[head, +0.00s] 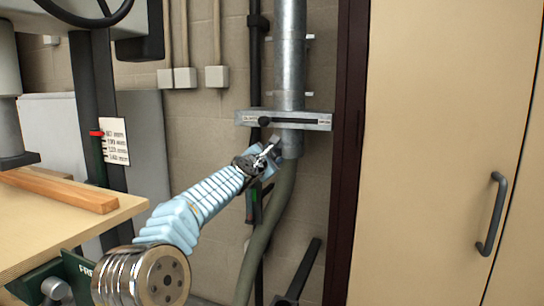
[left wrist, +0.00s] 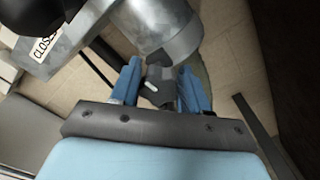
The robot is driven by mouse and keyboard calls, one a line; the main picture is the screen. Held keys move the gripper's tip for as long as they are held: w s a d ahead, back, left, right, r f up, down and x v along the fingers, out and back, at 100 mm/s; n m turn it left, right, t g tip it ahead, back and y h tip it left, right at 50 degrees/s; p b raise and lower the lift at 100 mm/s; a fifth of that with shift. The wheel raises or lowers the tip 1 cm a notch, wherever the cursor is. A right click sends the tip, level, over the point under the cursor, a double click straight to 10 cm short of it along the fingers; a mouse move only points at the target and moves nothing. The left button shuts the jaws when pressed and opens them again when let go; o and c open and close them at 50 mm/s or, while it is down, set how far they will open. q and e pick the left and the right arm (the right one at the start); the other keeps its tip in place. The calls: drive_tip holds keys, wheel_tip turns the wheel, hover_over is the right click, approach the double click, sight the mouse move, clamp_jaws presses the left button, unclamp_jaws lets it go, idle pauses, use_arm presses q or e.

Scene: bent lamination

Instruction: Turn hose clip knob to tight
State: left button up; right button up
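The hose clip knob (left wrist: 165,96) is a dark grey block with a small white mark, seen in the left wrist view just below the metal pipe's end. The grey-green hose (head: 272,215) hangs from the pipe (head: 290,60) in the head view. My left gripper (head: 270,152) is at the pipe's lower end. In the left wrist view its two blue fingers (left wrist: 161,88) stand apart on either side of the knob. A narrow gap shows at the left finger; contact at the right one is unclear. The clip band and any tight marking are not readable. My right gripper is not in view.
A tan cabinet (head: 430,130) with a grey handle (head: 490,213) stands at the right. A wooden machine table (head: 110,222) is at the left.

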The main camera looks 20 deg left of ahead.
use_arm(q)
drive_tip(key=c, duration=0.6)
drive_tip(key=shift+m, duration=0.7)
drive_tip(key=o, duration=1.1)
drive_tip(key=shift+c, duration=0.2)
drive_tip(key=shift+s, duration=0.1)
drive_tip(key=shift+s, duration=0.25)
drive_tip(key=s+b, duration=0.3)
drive_tip(key=s, duration=1)
drive_tip(key=shift+d+b, duration=0.3)
drive_tip(key=shift+d, duration=0.15)
